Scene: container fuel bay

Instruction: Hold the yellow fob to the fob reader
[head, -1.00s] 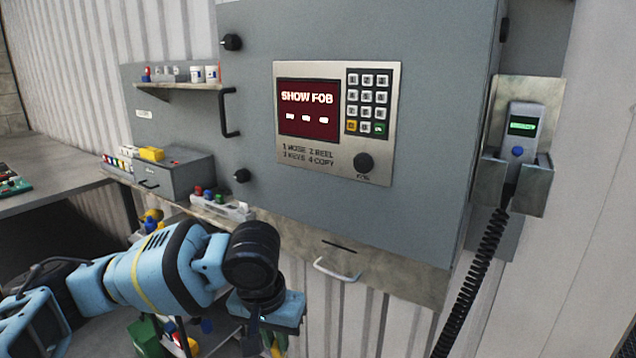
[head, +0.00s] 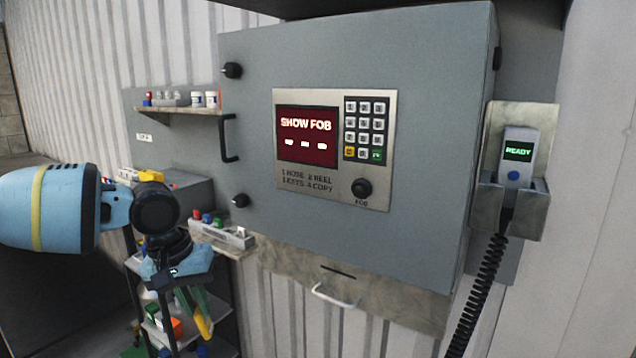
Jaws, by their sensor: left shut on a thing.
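The fob reader (head: 361,188) is a round black disc at the lower right of the metal control panel, above a small label that seems to read FOB. The panel's red screen (head: 307,135) reads SHOW FOB. My left gripper (head: 195,312) points down at the lower left of the cabinet, shut on a yellow piece, which looks like the yellow fob (head: 203,322). A green strip shows beside it; I cannot tell what it belongs to. The gripper is well left of and below the reader, apart from it. My right gripper is not in view.
A handset (head: 515,158) reading READY hangs in a holder at right, with a coiled cord. A small tray (head: 222,233) and a shelf (head: 180,110) with small items are at left.

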